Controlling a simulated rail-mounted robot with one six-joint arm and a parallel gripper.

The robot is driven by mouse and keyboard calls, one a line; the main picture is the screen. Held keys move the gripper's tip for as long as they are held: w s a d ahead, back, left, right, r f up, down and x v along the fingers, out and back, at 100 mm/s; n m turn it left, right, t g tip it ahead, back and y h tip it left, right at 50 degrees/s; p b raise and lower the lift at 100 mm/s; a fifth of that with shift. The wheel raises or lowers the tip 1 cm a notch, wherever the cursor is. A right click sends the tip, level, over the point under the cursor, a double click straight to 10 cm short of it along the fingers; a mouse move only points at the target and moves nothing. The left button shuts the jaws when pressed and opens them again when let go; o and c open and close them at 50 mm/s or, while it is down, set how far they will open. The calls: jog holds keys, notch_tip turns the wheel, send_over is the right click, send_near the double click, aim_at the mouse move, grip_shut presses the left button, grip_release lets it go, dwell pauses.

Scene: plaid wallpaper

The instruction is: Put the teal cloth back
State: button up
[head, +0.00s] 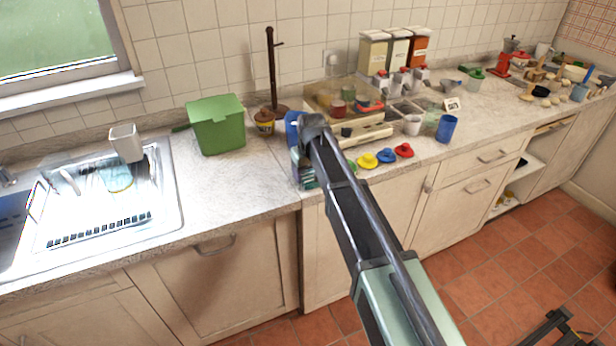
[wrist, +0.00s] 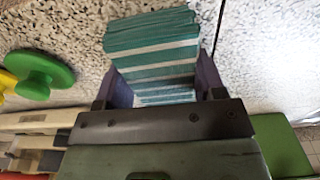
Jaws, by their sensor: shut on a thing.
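The teal cloth (wrist: 152,45), folded and crossed by pale stripes, is between the two fingers of my gripper (wrist: 160,88) in the wrist view. The gripper is shut on it. In the head view my gripper (head: 304,170) is over the front edge of the counter, between the green bin and the coloured lids. My arm hides part of this spot, and only a little teal shows there. I cannot tell whether the cloth touches the counter.
The green bin (head: 217,126) stands left of my gripper; a sink with a drying rack (head: 100,218) lies farther left. Yellow (head: 367,160), blue and red lids lie right of it. A dark upright stand (head: 272,70) is behind. Counter (head: 235,190) before the bin is clear.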

aim_at(310, 174)
jog(key=shift+f, duration=0.15)
jog(key=o, duration=0.4)
jog(key=shift+f, duration=0.1)
jog(key=o, duration=0.5)
jog(key=shift+c, duration=0.2)
notch_tip(310, 174, up, 13)
jog(key=s+p, duration=0.1)
jog(key=p, duration=1.1)
jog(key=s+d+m, duration=0.2)
jog(key=s+d, duration=0.8)
jog(key=s, duration=0.3)
jog(key=s+d+m+g, duration=0.1)
jog(key=s+d+m, duration=0.2)
jog(key=s+d, duration=0.8)
jog(key=s, duration=0.3)
jog(key=shift+d+f+m+h, duration=0.15)
jog(key=shift+f+m+h, duration=0.15)
jog(key=shift+f, duration=0.05)
